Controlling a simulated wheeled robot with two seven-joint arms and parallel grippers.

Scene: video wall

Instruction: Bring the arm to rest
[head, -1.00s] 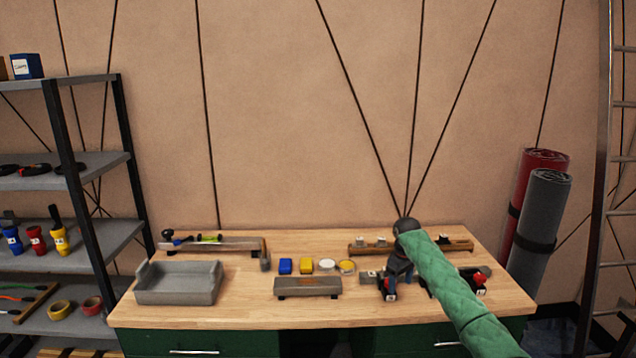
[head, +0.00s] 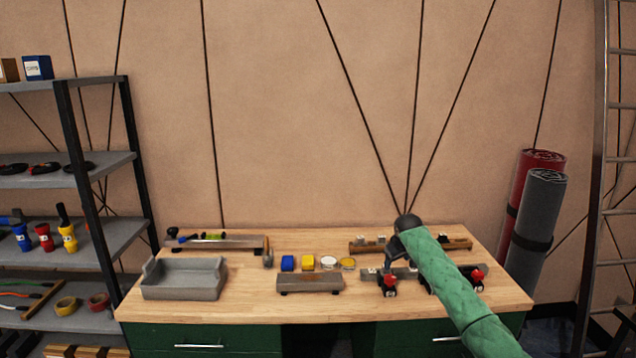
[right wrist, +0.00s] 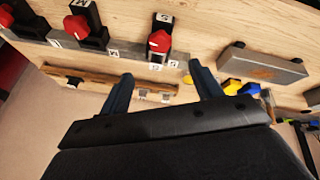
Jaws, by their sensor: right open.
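My right arm, in a green sleeve, reaches in from the lower right of the head view over the wooden workbench (head: 250,308). My right gripper (right wrist: 155,88) shows in the right wrist view with its two dark fingers apart and nothing between them. In the head view the right gripper (head: 393,262) is over the right part of the bench, partly hidden by its own wrist. Near it are black clamp-like tools with red knobs (head: 477,274), which also show in the right wrist view (right wrist: 158,40). My left gripper is not in view.
A grey tray (head: 185,280) stands at the bench's left. A grey block (head: 310,283) sits mid-bench, with a blue piece (head: 288,263) and a yellow piece (head: 308,262) behind it. A shelf unit (head: 75,170) is at left, rolled mats (head: 538,220) and a ladder (head: 600,180) at right.

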